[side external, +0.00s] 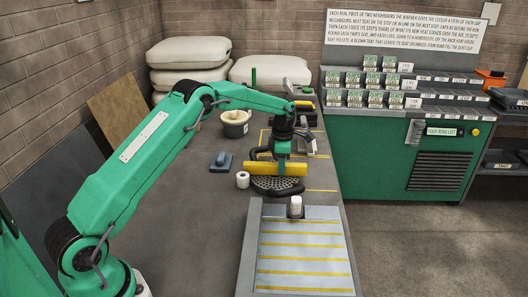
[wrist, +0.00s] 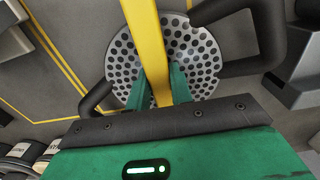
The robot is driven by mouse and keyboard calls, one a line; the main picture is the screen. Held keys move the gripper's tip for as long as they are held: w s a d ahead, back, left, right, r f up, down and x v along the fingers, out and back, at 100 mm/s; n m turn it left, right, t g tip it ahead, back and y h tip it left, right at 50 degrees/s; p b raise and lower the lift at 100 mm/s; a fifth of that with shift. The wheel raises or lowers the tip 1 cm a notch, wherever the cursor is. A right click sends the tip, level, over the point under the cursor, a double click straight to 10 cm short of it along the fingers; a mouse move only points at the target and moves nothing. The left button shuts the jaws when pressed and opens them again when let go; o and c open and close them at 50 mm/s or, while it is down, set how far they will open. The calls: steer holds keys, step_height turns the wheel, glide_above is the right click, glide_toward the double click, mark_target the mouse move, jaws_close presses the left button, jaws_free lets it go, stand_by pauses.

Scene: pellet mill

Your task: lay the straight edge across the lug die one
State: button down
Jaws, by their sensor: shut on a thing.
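The straight edge is a yellow bar (side external: 262,169), held level in the side view. In the wrist view the yellow bar (wrist: 147,38) runs from the top edge down between my fingers. My gripper (side external: 281,157) is shut on it; the green fingers (wrist: 160,86) show on both sides. Below the bar is a round, perforated grey die (wrist: 197,50), with black looped lugs (wrist: 262,66) at its sides. In the side view a dark perforated disc (side external: 277,187) shows in front of and under the bar. I cannot tell whether the bar touches it.
A white roll (side external: 242,180), a blue-grey knobbed block (side external: 221,163) and a bucket (side external: 235,124) stand to the left. A green cabinet (side external: 392,160) stands right.

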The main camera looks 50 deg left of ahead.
jaws_free()
stand_by(0.6)
steer(key=shift+r, duration=0.15)
steer(key=shift+r, duration=4.35)
steer(key=shift+r, duration=0.1)
